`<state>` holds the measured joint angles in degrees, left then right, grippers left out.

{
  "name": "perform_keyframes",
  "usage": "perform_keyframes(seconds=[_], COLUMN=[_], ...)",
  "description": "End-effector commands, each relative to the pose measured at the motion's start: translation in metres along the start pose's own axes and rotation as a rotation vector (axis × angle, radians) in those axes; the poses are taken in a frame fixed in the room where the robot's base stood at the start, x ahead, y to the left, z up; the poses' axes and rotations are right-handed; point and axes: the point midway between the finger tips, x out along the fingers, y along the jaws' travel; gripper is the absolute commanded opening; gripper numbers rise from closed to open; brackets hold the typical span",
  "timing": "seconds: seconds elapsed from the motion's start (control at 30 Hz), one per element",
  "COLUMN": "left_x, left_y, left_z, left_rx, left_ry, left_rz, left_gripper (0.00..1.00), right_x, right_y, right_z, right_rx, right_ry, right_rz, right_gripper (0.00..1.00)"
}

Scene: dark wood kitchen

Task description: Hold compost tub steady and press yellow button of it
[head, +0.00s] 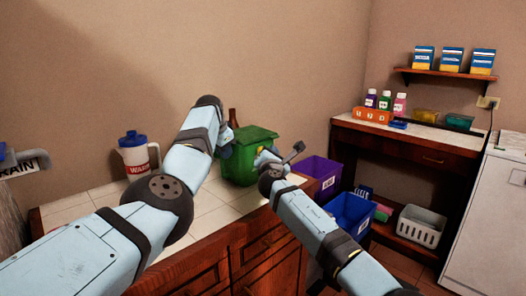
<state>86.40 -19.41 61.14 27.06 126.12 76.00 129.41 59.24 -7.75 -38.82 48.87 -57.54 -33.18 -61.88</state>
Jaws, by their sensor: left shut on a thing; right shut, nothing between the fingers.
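The green compost tub (243,165) stands upright on the white tiled counter, its lid down. My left gripper (224,146) is at the tub's left side, shut on the tub; its fingers are largely hidden behind my arm. My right gripper (264,156) is shut and empty, close in front of the tub's right side. I cannot tell whether it touches the tub. The yellow button cannot be made out.
A white jug with a blue lid (138,155) and a dark bottle (233,118) stand at the wall. Purple (323,175) and blue (350,214) bins lie to the right. Bottles and trays stand on the desk (440,133). Bare counter tiles (100,192) show at left.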

Motion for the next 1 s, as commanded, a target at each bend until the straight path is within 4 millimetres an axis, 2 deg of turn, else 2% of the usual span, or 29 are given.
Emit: perform_keyframes(seconds=[1.0], left_x=[0.0018], left_y=[0.0007], left_z=[0.0011], left_rx=[0.001], left_ry=[-0.003], left_rz=[0.002], left_gripper=[0.0], right_x=[0.0062], right_y=[0.0038], right_z=[-0.0051], right_rx=[0.0], right_ry=[0.0], right_rz=[0.0], right_gripper=[0.0])
